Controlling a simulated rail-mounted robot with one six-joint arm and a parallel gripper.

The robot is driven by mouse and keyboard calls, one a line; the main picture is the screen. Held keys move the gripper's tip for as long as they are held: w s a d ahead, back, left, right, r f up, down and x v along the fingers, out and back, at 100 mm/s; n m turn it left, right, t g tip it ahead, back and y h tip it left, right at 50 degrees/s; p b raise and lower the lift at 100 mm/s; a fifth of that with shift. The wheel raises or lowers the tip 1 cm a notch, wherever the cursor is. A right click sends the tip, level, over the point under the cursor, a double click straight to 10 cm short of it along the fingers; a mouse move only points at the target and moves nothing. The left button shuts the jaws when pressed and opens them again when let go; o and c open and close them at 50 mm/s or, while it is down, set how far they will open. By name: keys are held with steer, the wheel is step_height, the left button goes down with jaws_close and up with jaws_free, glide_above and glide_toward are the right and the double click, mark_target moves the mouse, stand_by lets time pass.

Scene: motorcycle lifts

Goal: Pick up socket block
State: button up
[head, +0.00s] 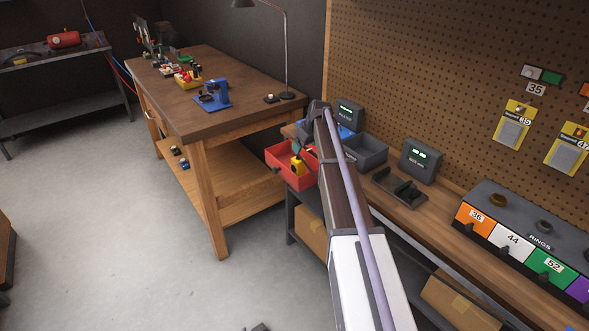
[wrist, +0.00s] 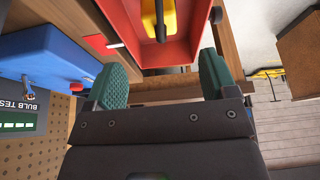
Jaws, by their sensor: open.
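I cannot tell for sure which thing is the socket block. A yellow piece with a dark part (wrist: 160,18) is in the red bin (wrist: 180,52), and it shows in the head view as a yellow block (head: 297,166) in the red bin (head: 280,155). My gripper (wrist: 162,76) is open, its two green fingers apart with nothing between them. In the wrist view the bin's near wall lies just beyond the fingertips. In the head view my gripper (head: 299,147) is over the red bin, partly hidden by my arm.
A grey bin (head: 366,152), a dark slotted holder (head: 398,188) and a display box (head: 421,160) stand on the bench to the right. A blue bulb tester (wrist: 45,65) is left of the fingers. A wooden table (head: 205,115) holds small parts at the back.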

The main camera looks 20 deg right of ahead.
mark_target(300, 157)
steer(key=b+x, duration=0.8)
steer(key=x, duration=0.2)
steer(key=shift+w+a+f, duration=0.1)
steer(key=shift+w+f, duration=0.1)
steer(key=shift+f, duration=0.05)
steer(key=shift+s+r, duration=0.1)
steer(key=shift+r, duration=0.1)
steer(key=c, duration=1.2)
